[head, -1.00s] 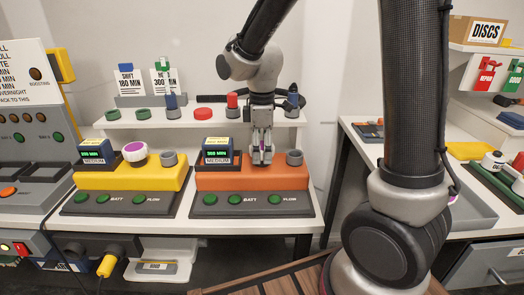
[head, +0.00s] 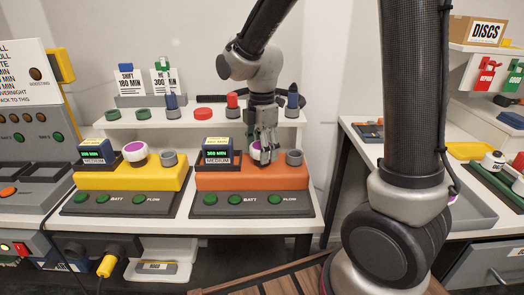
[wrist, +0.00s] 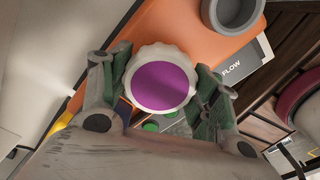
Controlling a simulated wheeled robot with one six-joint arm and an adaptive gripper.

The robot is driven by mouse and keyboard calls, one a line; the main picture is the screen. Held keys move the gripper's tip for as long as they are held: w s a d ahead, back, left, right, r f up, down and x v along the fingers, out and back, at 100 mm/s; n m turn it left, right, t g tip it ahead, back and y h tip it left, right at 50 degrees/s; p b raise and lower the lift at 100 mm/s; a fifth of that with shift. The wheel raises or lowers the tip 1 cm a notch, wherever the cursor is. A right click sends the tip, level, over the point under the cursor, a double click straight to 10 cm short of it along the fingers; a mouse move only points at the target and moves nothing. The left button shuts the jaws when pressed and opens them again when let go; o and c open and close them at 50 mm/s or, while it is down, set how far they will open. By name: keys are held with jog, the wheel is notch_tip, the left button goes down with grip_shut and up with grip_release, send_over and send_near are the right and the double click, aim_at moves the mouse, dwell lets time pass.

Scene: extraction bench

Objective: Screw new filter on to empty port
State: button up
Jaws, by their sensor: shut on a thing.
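A white scalloped filter with a purple top (wrist: 163,86) is between the green-padded fingers of my gripper (wrist: 163,88) in the wrist view. In the head view my gripper (head: 264,158) points down over the orange unit (head: 225,180), and the filter (head: 256,148) shows partly behind its fingers. The filter is at the orange unit's left port position; that port is hidden, so I cannot tell how it is seated. The orange unit's right grey port (head: 294,157) is empty; it also shows in the wrist view (wrist: 232,12).
A yellow unit (head: 120,180) to the left carries another purple-topped filter (head: 134,151) and an empty grey port (head: 168,158). A blue MEDIUM battery (head: 216,146) stands left of my gripper. A white shelf (head: 190,121) with coloured caps is behind.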

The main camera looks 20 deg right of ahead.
jog(key=m, duration=0.7)
jog(key=shift+m, duration=0.4)
jog(key=m, duration=0.3)
jog(key=shift+m, duration=0.3)
jog(key=m, duration=0.3)
jog(key=shift+m, duration=0.4)
jog(key=m, duration=0.5)
jog(key=shift+m, duration=0.3)
jog(key=m, duration=0.6)
jog(key=shift+m, duration=0.3)
jog(key=o, duration=1.2)
jog(key=shift+c, duration=0.2)
